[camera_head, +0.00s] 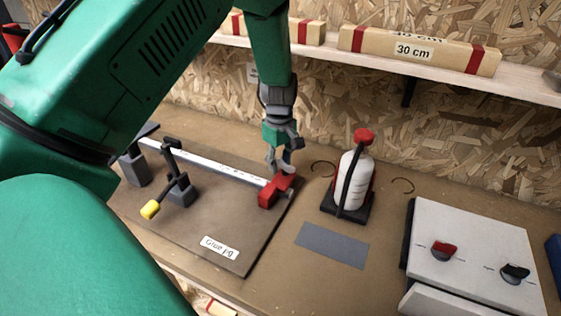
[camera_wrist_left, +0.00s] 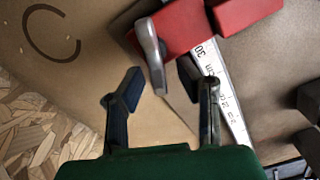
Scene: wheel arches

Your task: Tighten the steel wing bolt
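The steel wing bolt (camera_wrist_left: 151,50) is a grey lever-like piece at the red clamp block (camera_wrist_left: 190,25) in the left wrist view. In the head view the red block (camera_head: 272,192) sits at the right end of the ruler bar (camera_head: 225,170) on the glue jig board (camera_head: 190,228). My left gripper (camera_head: 281,168) hangs just above and behind the red block. In the left wrist view its fingers (camera_wrist_left: 161,80) are open and apart, with the bolt's lower end between the tips in the picture; contact cannot be told. My right gripper is not in view.
A white bottle with a red top (camera_head: 352,178) stands right of the jig. A grey box with red and black knobs (camera_head: 470,245) is farther right. A dark clamp with yellow handle (camera_head: 175,185) stands on the jig. A shelf (camera_head: 400,68) runs above.

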